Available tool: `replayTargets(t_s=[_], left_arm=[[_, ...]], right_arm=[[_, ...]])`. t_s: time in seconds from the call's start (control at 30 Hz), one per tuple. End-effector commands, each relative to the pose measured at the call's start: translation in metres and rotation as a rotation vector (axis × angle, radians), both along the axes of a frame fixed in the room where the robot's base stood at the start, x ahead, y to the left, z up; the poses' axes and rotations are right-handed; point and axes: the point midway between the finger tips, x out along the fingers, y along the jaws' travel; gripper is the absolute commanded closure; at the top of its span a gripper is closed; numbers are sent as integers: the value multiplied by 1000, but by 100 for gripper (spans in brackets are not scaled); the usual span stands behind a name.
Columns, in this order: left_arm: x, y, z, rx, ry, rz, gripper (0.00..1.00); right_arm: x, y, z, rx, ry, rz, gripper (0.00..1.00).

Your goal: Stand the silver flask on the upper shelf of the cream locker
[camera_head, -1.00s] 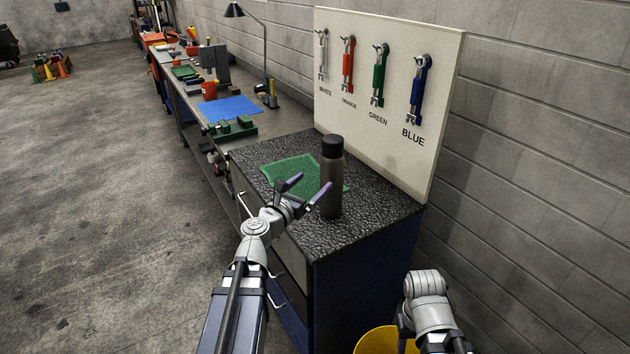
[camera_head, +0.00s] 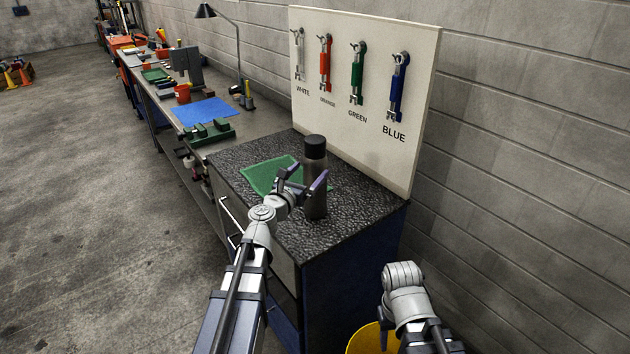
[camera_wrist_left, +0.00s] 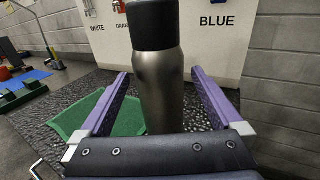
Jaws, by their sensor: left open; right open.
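The silver flask (camera_head: 316,198) with a black cap stands upright on the black textured top of a cabinet. My left gripper (camera_head: 305,182) is open at the flask. In the left wrist view the flask (camera_wrist_left: 160,88) stands between the two spread purple fingers (camera_wrist_left: 160,100), with a gap on each side. The right gripper hangs low at the bottom right of the head view, over a yellow bucket; its fingers are mostly hidden. The cream locker is not in view.
A green cloth (camera_head: 268,177) lies beside the flask on the cabinet top (camera_head: 350,222). A white board (camera_head: 420,100) with hanging wrenches stands behind it. A long workbench with a blue mat (camera_head: 207,111) runs back along the wall. A yellow bucket (camera_head: 364,343) is below.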

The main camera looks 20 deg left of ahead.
Motion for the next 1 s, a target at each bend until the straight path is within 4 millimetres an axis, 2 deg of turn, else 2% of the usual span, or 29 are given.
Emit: replayTargets(t_s=[0.33,0.6,1.0], left_arm=[[46,-6,3,0,0,-1,0],[49,-8,3,0,0,0,0],[49,-8,3,0,0,0,44]], right_arm=[[0,0,3,0,0,0,50],[0,0,3,0,0,0,50],[0,0,3,0,0,0,50]])
